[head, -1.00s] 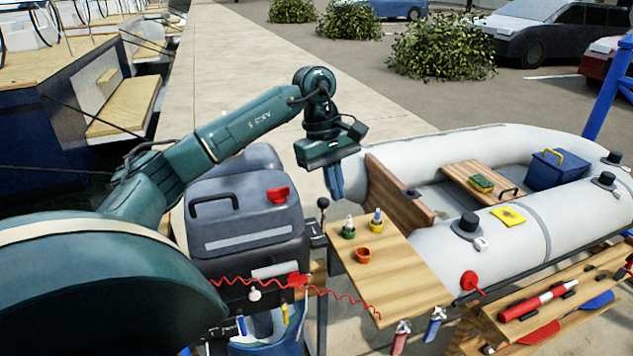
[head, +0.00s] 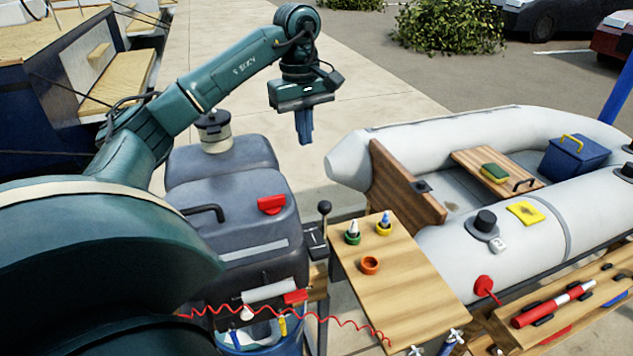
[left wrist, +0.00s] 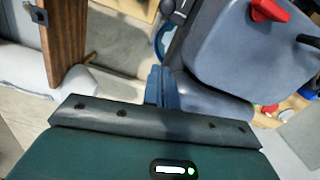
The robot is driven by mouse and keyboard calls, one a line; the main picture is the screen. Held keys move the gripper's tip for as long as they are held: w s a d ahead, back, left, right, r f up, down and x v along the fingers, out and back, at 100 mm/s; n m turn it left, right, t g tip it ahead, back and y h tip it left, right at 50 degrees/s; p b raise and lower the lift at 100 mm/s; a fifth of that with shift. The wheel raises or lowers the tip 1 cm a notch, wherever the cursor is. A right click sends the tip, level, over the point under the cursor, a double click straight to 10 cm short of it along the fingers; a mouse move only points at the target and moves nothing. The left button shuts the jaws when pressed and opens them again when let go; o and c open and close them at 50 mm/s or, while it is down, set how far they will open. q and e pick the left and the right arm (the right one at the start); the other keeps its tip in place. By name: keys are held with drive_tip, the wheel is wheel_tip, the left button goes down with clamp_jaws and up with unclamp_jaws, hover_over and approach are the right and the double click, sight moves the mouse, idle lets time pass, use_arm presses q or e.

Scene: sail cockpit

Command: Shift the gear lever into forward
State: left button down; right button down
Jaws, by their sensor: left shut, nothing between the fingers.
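The gear lever (head: 324,208) is a short upright stick with a dark round knob, on a dark bracket at the right side of the grey outboard motor (head: 230,205). My left gripper (head: 304,126) is shut and empty, its blue fingers pointing down. It appears above and beyond the lever in the head view, apart from it. In the left wrist view, the shut fingers (left wrist: 160,85) show beside the motor cowl (left wrist: 235,45); I cannot clearly make out the lever there. My right gripper is not in view.
A wooden side table (head: 395,275) with small coloured pots stands right of the lever. The grey inflatable boat (head: 400,150) with its brown transom (head: 405,185) lies beyond. A red coiled cord (head: 340,322) hangs in front. Open pavement is behind the gripper.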

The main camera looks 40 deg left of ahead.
use_arm(q)
drive_tip(key=s+d+f, duration=0.1)
drive_tip(key=d+f, duration=0.3)
drive_tip(key=f, duration=0.6)
drive_tip(key=shift+d+f+p, duration=0.15)
drive_tip(key=shift+f+p, duration=0.25)
drive_tip(key=shift+p, duration=0.05)
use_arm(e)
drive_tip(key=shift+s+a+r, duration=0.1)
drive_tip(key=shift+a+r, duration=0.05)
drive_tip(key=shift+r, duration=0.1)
